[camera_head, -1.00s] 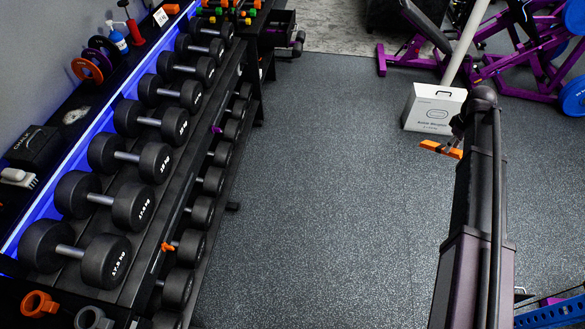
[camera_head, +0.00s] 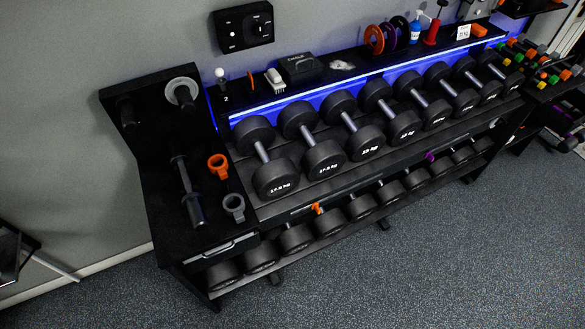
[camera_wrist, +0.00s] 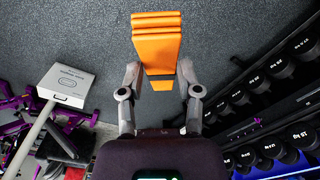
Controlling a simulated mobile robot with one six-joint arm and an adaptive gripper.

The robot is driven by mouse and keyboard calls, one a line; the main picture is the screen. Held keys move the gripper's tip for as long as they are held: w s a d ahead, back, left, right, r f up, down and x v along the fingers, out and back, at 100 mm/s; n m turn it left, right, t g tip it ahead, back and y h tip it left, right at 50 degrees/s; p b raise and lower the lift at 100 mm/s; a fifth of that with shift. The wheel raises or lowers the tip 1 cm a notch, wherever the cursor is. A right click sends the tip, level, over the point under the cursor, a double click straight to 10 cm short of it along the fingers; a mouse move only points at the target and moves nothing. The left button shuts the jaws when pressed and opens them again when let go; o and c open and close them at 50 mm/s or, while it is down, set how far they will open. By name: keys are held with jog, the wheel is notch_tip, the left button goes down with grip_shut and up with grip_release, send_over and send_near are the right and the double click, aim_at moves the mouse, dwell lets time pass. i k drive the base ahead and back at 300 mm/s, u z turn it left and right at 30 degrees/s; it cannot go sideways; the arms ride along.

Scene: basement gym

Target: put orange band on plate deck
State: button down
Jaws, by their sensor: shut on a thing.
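The orange band (camera_wrist: 157,46) is a flat folded strip in the wrist view, held between the two grey fingers of my gripper (camera_wrist: 160,74). It sticks out beyond the fingertips over dark floor. Neither the band nor my gripper shows in the head view. What looks like the plate deck (camera_head: 160,215) is the black top at the left end of the dumbbell rack in the head view. On it lie a short black bar (camera_head: 187,190), an orange collar (camera_head: 217,165) and a grey collar (camera_head: 233,206). A grey plate (camera_head: 182,93) hangs on the panel behind.
The dumbbell rack (camera_head: 290,218) runs to the right of the deck, with a narrow shelf of small items above it. Open speckled floor (camera_head: 430,260) lies in front. The wrist view shows the rack at right and a white box (camera_wrist: 66,84) at left.

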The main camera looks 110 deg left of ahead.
aim_at(162, 199)
jog(key=z, duration=0.3)
jog(key=k, duration=0.25)
jog(key=u, duration=1.8)
jog(key=k, duration=0.5)
